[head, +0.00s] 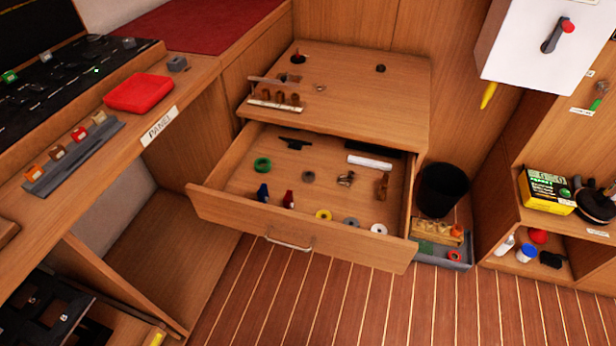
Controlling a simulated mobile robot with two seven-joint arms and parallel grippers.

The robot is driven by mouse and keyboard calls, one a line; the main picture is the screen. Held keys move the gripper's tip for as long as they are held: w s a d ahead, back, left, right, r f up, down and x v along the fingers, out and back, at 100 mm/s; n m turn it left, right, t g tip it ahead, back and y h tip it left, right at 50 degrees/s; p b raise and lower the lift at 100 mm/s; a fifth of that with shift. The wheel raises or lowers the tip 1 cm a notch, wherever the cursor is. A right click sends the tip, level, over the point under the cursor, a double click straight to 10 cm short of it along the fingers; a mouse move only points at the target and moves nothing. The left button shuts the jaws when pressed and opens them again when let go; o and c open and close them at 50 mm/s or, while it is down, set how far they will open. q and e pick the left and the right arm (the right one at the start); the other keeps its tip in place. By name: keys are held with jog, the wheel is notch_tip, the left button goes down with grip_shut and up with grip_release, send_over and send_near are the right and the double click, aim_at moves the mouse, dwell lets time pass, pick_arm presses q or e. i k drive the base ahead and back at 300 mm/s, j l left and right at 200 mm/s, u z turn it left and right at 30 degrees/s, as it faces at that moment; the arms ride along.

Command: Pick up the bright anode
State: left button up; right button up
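No piece is marked as the bright anode, and I cannot tell for sure which it is. The open drawer (232,209) holds small loose parts. Among them are a grey thick ring-like piece (308,177), a metallic fitting (346,179), a flat grey ring (351,223) and a white ring (379,229). Another grey block-like piece (177,64) sits on the panel ledge at upper left. Neither of my grippers is in view.
The drawer also holds a green ring (262,165), yellow ring (323,215), blue clip (262,193), dark red clip (288,200) and white roll (369,161). A wooden rack (272,106) stands on the cabinet top. A black bin (442,190) stands right of the drawer.

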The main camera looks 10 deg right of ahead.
aim_at(308, 176)
jog(key=l+u, duration=0.35)
jog(key=i+l+u, duration=0.1)
jog(key=u, duration=0.25)
jog(key=l, duration=0.05)
